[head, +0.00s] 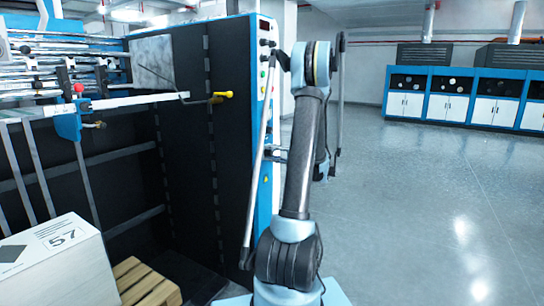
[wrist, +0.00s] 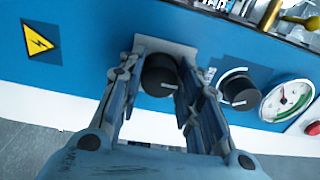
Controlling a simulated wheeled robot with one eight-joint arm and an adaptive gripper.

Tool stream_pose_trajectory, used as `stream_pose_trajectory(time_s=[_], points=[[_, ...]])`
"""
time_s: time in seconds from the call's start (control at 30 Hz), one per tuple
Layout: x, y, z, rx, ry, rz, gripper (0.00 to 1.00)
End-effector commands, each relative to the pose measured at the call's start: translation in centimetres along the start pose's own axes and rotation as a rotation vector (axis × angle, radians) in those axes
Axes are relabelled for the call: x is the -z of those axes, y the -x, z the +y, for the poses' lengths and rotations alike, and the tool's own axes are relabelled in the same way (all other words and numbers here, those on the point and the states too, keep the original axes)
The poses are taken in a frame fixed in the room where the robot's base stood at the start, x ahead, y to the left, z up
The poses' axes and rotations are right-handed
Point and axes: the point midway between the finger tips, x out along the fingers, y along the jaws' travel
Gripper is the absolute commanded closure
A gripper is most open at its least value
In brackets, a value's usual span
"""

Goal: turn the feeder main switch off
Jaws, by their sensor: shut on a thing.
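A round black knob (wrist: 158,82) on a light grey square plate (wrist: 172,47) sits on the blue panel in the wrist view. I take it for the feeder main switch, though no label is readable. My gripper (wrist: 160,68) is shut on this knob, one finger on each side of it. In the head view the feeder machine (head: 225,150) stands left of my arm. My arm covers much of its control side there, and the gripped knob cannot be picked out.
Right of the gripped knob are a second black knob (wrist: 240,91) with a dial, a round gauge (wrist: 287,99) and a red button (wrist: 312,128). A yellow warning sign (wrist: 40,42) is at left. A boxed stack (head: 60,262) stands front left; the floor at right is clear.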

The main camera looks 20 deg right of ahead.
Motion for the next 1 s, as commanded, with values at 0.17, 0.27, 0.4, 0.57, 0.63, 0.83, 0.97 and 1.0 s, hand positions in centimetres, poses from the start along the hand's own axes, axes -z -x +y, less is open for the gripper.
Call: stream_pose_trajectory(time_s=[0.17,0.27,0.4,0.57,0.63,0.83,0.97,1.0], points=[[-0.4,0.0,0.3,-0.007,0.001,-0.006,0.92],[-0.4,0.0,0.3,-0.008,0.001,-0.006,0.52],[-0.3,0.0,0.2,-0.005,0.001,-0.004,0.48],[-0.2,0.0,0.1,-0.004,0.000,-0.003,0.48],[-0.1,0.1,0.1,-0.003,0.000,-0.002,0.48],[-0.1,1.7,0.1,-0.003,0.000,0.000,0.48],[0.0,3.9,0.1,-0.003,0.000,0.001,0.48],[0.0,4.6,0.1,-0.003,0.000,0.002,0.48]])
